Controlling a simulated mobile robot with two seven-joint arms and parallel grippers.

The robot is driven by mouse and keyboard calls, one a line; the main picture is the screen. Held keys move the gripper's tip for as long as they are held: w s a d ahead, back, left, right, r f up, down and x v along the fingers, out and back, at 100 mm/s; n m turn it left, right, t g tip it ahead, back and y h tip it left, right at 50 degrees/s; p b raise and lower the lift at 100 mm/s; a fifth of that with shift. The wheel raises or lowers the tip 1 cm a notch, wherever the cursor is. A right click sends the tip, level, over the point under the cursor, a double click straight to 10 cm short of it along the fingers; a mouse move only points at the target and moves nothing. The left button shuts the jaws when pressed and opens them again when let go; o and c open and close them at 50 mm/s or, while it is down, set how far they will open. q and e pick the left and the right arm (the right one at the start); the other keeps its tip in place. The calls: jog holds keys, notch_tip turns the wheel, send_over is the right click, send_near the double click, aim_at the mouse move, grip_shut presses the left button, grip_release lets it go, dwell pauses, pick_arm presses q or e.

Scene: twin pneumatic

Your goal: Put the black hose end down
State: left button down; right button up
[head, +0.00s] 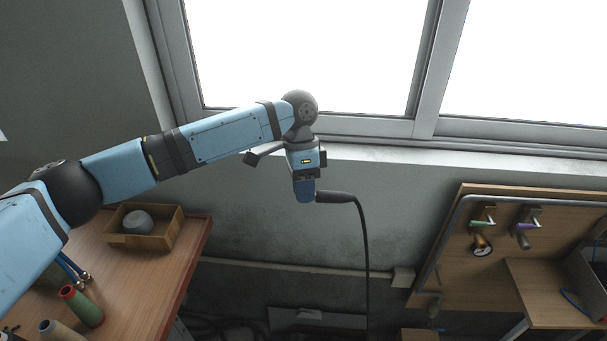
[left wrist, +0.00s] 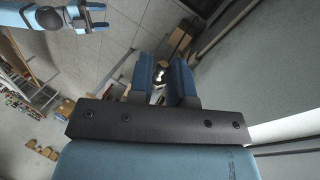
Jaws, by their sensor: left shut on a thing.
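The black hose end (head: 335,197) is held level in the air in front of the wall below the window. My left gripper (head: 305,192) points down and is shut on it. The black hose (head: 365,250) curves down from it and hangs beside the wall. In the left wrist view, my left fingers (left wrist: 162,85) show with a small dark and bright piece between them; most of the hose end is hidden. My right gripper (left wrist: 97,17) shows small at the top left of the left wrist view, its fingers apart and empty. It is outside the head view.
A wooden table (head: 185,255) at left carries an open box (head: 160,238) with a grey round thing, blue hoses with brass ends (head: 82,277) and a red-green spool (head: 82,307). A wooden board (head: 455,250) at right bears valves and a gauge (head: 482,245). A window sill runs behind my gripper.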

pick_arm(q)
jog(key=shift+s+a+f, duration=0.1)
jog(key=shift+s+f, duration=0.15)
jog(key=shift+f, duration=0.05)
jog(key=s+a+f+n+t+h, duration=0.1)
jog(key=s+a+f+n, duration=0.1)
jog(key=a+n, duration=0.3)
jog(key=s+a+f+n+t+h, duration=0.1)
jog(key=s+a+n, duration=0.4)
jog(key=a, duration=0.6)
jog(key=s+a+f+n+t+h, duration=0.1)
jog(key=s+a+f+n+t, duration=0.1)
jog(key=a+n, duration=0.4)
jog(key=shift+s+a+f, duration=0.45)
jog(key=shift+s+a, duration=0.3)
jog(key=shift+a, duration=0.5)
